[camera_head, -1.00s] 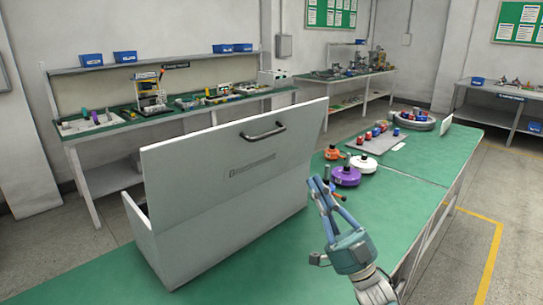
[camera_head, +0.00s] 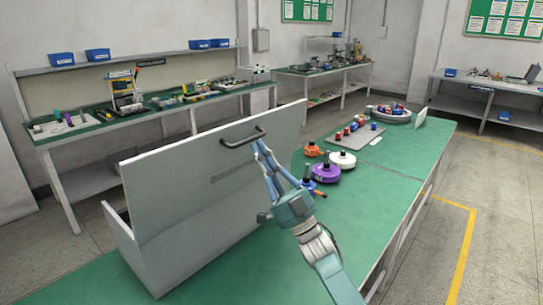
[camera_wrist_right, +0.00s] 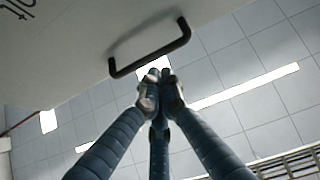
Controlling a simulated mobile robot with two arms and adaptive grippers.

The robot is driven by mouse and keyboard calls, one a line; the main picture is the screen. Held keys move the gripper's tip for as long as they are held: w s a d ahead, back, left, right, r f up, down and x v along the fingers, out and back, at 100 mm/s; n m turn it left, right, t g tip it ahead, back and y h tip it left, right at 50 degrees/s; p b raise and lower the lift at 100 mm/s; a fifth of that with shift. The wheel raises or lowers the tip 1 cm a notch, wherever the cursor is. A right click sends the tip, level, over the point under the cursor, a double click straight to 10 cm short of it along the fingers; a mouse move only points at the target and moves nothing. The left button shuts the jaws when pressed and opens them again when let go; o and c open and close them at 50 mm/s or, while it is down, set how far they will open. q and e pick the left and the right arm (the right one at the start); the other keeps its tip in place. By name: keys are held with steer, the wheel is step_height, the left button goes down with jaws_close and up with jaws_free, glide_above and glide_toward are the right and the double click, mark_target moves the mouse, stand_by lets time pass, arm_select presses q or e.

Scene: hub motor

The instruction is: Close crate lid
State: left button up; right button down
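The grey crate (camera_head: 152,268) stands on the green table at the left. Its lid (camera_head: 185,165) is open, raised and leaning, with its broad face toward me. The dark bar handle (camera_head: 243,137) is near the lid's upper edge; it also shows in the wrist view (camera_wrist_right: 150,51). My right gripper (camera_head: 259,148) is at the handle's right end. In the wrist view its fingertips (camera_wrist_right: 160,82) are drawn together just below the handle in the picture, with nothing seen between them. Whether they touch the handle or lid is unclear. My left gripper is not in view.
Purple (camera_head: 325,172), white (camera_head: 342,160) and orange (camera_head: 311,150) hub parts stand on the table right of the lid. A grey tray (camera_head: 366,141) with small coloured parts lies behind them. The front right of the green tabletop (camera_head: 368,215) is clear.

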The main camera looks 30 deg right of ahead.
steer(key=shift+w, duration=0.2)
steer(key=shift+a+r, duration=0.1)
